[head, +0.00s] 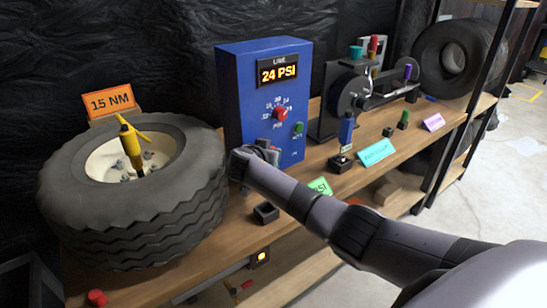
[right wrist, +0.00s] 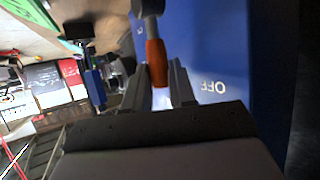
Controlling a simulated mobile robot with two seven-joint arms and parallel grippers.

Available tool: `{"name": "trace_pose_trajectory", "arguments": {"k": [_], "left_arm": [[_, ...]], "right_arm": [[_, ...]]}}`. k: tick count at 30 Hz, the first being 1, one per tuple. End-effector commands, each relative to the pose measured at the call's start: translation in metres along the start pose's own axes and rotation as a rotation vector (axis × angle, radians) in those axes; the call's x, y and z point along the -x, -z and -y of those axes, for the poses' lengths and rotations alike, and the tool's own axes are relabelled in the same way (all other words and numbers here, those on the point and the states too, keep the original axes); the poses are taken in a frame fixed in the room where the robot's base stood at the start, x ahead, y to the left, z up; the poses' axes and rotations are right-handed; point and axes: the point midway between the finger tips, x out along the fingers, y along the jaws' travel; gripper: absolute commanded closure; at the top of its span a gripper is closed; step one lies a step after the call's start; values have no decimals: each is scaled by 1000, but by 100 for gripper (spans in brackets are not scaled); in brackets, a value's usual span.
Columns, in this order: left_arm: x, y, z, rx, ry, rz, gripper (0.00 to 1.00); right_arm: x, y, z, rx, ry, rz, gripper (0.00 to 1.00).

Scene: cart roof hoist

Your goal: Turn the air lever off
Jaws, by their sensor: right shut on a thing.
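The blue air box (head: 263,110) stands on the wooden bench and its display reads 24 PSI. In the right wrist view, the air lever (right wrist: 156,62) has an orange-red handle on a grey pivot, close to the blue panel (right wrist: 225,50). An OFF label (right wrist: 213,87) shows upside down on the panel, to the right of the lever handle. My right gripper (right wrist: 162,85) is shut on the lever handle, with a finger on each side. In the head view my right gripper (head: 254,155) is at the box's lower front left and the lever is hidden. My left gripper is not in view.
A tyre (head: 130,215) with a yellow tool (head: 131,147) lies left of the box. A black machine (head: 350,100) stands to the right, with a blue-handled tool (head: 346,130) and a cyan sign (head: 376,152) before it. A small black block (head: 266,213) sits near the bench edge.

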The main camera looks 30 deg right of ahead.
Motion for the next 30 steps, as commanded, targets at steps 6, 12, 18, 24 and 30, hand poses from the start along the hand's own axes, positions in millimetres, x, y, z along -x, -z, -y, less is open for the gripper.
{"name": "trace_pose_trajectory", "arguments": {"k": [6,12,18,24,30], "left_arm": [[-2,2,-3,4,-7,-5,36],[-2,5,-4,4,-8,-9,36],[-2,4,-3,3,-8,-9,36],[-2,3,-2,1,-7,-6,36],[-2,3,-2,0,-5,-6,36]], "right_arm": [[1,-3,1,19,-9,-26,100],[2,-2,1,23,-10,-31,100],[2,-2,1,23,-10,-30,72],[2,-2,1,21,-9,-30,64],[4,-2,2,20,-7,-29,64]]}}
